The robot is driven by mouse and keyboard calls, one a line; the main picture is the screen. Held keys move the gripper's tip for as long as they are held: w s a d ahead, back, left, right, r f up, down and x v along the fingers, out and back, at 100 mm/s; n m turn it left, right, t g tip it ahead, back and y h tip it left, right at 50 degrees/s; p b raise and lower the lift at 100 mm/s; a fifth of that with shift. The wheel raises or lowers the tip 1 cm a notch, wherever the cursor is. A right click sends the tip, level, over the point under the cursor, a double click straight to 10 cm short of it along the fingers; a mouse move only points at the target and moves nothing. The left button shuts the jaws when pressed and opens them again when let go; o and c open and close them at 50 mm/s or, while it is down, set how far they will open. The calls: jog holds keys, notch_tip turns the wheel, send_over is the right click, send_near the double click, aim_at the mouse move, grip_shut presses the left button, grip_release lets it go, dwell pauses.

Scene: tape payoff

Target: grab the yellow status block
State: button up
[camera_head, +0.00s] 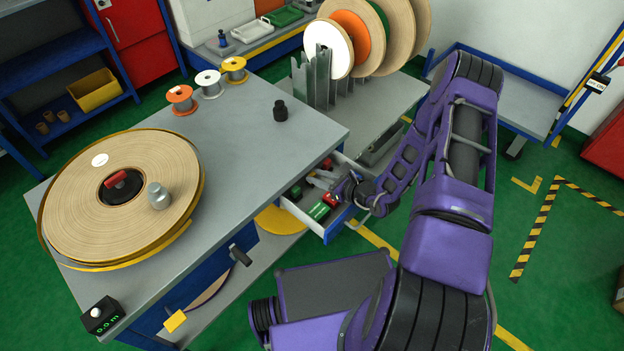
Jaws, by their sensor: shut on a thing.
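My gripper (338,192) is low inside the open drawer (327,234) at the right side of the workbench. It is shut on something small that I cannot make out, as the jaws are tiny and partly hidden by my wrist. A red block (330,198) shows right at the jaws, and a green block (319,211) lies just below left of them. I cannot clearly see a yellow block in the drawer. A small yellow piece (176,321) is at the bench's lower front, far from my gripper; I cannot tell whether it is the status block.
Upright reels (402,35) stand behind the drawer. The drawer walls and bench edge closely surround my gripper.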

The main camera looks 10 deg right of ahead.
grip_shut()
